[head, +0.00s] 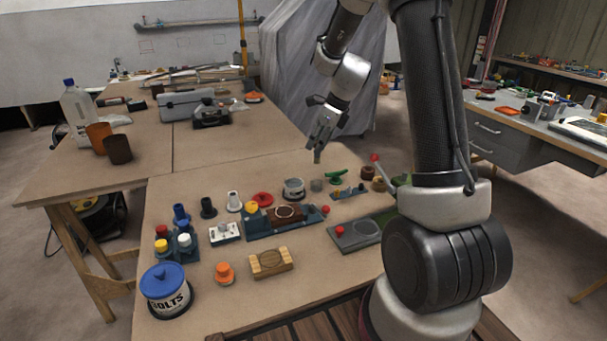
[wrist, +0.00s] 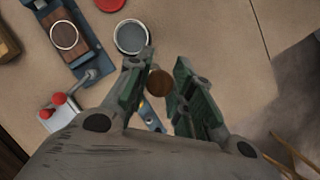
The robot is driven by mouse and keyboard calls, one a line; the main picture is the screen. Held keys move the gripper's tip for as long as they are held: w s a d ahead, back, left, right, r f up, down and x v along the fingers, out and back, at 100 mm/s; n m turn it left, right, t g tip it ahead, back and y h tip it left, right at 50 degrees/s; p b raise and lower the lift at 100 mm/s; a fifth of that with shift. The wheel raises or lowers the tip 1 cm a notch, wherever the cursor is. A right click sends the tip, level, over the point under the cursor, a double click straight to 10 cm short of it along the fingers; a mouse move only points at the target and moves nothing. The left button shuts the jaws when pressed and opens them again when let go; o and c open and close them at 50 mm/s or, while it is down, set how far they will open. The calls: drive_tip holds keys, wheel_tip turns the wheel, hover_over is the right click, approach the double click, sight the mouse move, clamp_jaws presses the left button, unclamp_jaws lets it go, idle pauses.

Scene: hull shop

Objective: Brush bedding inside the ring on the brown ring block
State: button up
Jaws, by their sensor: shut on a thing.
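The brown ring block (head: 297,218) sits in a blue vise-like fixture (head: 262,231) on the bench, with a pale ring (head: 285,211) on its top. In the wrist view the brown block (wrist: 57,18) and its ring (wrist: 64,47) are at the upper left. My gripper (head: 320,145) is above the bench, behind and right of the block, pointing down. It is shut on a small brush-like thing (head: 317,157), whose round brown end (wrist: 160,83) shows between the fingers in the wrist view. A round grey-white pot (head: 293,189) stands near, below and left of the gripper; its contents are unclear.
Around the fixture stand a red disc (head: 262,199), a white bottle-shaped piece (head: 234,202), a green-handled thing (head: 335,176) and a grey plate (head: 352,234). A bolts tin (head: 166,293) and a wooden block (head: 270,263) are nearer. Bare bench lies behind the pot.

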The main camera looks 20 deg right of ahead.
drive_tip(key=a, duration=0.8)
drive_tip(key=shift+f, duration=3)
drive_tip(key=shift+f, duration=0.55)
wheel_tip(320, 180, up, 7)
idle(0.7)
